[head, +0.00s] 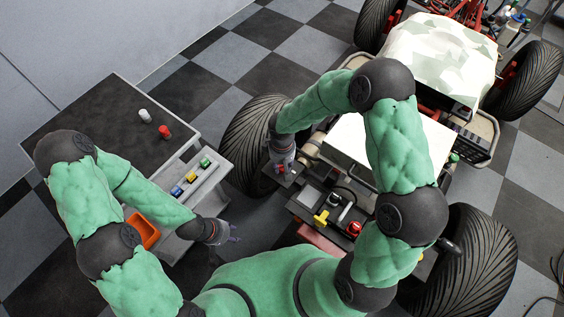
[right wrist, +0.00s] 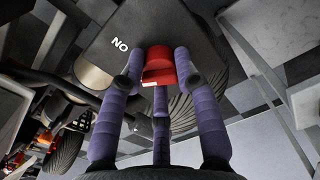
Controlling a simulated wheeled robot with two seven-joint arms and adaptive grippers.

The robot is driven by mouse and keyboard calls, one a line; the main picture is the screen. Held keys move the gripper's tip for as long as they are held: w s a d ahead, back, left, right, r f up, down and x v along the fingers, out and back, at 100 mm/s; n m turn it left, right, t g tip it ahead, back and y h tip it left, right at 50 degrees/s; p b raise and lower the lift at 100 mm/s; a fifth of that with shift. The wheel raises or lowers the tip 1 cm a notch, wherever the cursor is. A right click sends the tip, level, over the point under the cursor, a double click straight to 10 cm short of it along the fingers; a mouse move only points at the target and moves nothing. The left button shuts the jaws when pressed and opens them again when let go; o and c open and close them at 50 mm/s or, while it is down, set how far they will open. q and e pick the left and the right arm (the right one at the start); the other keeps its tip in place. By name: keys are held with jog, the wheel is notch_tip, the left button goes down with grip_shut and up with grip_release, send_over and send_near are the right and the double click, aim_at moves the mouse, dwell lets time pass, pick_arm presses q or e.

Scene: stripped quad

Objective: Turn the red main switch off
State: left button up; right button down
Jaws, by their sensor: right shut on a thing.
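The red main switch (right wrist: 158,66) shows in the right wrist view on a dark panel (right wrist: 120,50) with white letters that look like an upside-down "ON" beside it. The purple-grey fingers of my right gripper (right wrist: 158,75) are closed around the switch from both sides, with a third finger below. In the head view my right gripper (head: 282,163) is at the left end of the vehicle's dark control panel, and it mostly hides the switch. My left gripper (head: 230,237) hangs low, away from the switch, beside the cart; its opening is too small to judge.
The quad's panel holds a yellow part (head: 321,217) and a red knob (head: 354,228). A cart (head: 90,110) at left bears a white and a red cylinder (head: 165,131), a button strip (head: 192,178) and an orange bin (head: 143,232). A large tyre (head: 245,140) stands close to my right gripper.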

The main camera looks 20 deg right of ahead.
jog(key=n+p, duration=0.2)
jog(key=n, duration=0.2)
jog(key=shift+n+p, duration=0.55)
jog(key=shift+n, duration=0.65)
jog(key=c, duration=0.9)
grip_release()
notch_tip(320, 180, up, 12)
